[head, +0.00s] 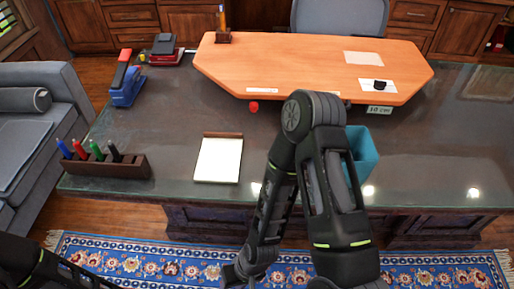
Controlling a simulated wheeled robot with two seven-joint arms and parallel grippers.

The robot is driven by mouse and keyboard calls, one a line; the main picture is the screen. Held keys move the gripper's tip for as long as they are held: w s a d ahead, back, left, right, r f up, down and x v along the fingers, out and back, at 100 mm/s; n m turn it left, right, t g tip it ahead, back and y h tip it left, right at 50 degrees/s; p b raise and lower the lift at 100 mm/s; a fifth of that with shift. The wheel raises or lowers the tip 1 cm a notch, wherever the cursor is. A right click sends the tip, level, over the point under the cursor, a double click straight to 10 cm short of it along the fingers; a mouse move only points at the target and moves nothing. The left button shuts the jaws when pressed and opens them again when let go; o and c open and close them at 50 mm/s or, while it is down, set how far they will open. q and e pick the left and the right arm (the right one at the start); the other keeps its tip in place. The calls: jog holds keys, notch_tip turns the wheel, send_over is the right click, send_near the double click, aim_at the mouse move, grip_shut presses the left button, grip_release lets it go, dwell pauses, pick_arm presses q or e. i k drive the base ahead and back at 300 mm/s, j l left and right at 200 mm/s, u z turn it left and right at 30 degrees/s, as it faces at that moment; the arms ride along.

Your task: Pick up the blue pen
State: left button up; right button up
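The blue pen (65,149) stands tilted at the left end of a dark wooden pen holder (120,170) on the desk's front left. Red (79,149), green (97,151) and black (114,153) pens stand in the same holder, to its right. Nothing of mine touches the holder. My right arm rises in the middle of the view and bends down; its gripper (236,274) is low at the bottom edge, in front of the desk and partly cut off, so its opening is unclear. Only part of my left arm shows at the bottom left; its gripper is not seen.
A notepad (218,160) lies right of the holder on the dark desk (170,115). A blue stapler-like object (127,90) stands behind the holder. A teal bin (362,153) is partly behind my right arm. A grey sofa (32,130) borders the desk's left.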

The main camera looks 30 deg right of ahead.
aim_at(66, 153)
jog(key=l+z, duration=0.15)
jog(key=z, duration=0.35)
jog(key=u, duration=1.15)
